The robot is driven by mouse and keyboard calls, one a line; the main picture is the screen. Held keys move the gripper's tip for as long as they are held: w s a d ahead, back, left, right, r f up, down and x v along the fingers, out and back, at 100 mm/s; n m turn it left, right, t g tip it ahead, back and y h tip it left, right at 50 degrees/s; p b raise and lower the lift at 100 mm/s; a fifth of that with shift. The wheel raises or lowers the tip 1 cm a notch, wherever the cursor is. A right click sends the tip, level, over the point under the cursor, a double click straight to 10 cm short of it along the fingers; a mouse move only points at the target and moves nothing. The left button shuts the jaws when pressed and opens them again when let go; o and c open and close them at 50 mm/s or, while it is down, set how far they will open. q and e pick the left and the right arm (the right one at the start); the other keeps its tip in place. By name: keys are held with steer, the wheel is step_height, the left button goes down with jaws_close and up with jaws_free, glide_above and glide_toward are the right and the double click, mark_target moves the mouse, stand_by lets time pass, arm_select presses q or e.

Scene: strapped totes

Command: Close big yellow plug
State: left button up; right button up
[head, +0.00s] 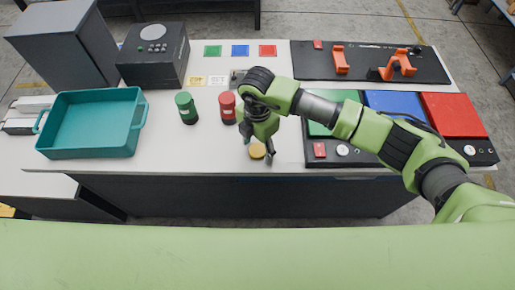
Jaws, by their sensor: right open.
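The yellow plug (257,151) shows as a small round yellow top near the table's front edge, left of the coloured panel. My right gripper (258,154) is open, pointing down, with its fingers on either side of the yellow plug. The gripper and wrist hide part of what is around the plug. I cannot tell whether the fingers touch it. My left gripper is not in view.
A green can (187,108) and a red can (227,107) stand left of my gripper. A teal tote (95,154) is at the left, with a dark box (153,55) behind it. A panel with a red pad (453,115) lies at the right. An orange-handled board (310,62) is behind.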

steer(key=c, duration=0.9)
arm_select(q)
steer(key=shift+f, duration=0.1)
arm_select(e)
steer(key=shift+r, duration=0.1)
steer(key=shift+r+b, duration=1.15)
steer(key=shift+r, duration=0.15)
arm_select(q)
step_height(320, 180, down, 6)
steer(key=b, duration=0.3)
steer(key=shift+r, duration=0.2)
arm_select(e)
steer(key=s+d+r, duration=0.6)
steer(key=s+r, duration=0.4)
steer(key=s, duration=0.2)
steer(key=shift+s+d, duration=0.2)
steer(key=shift+d, duration=0.2)
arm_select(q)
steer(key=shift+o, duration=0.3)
arm_select(e)
steer(key=shift+r, duration=0.1)
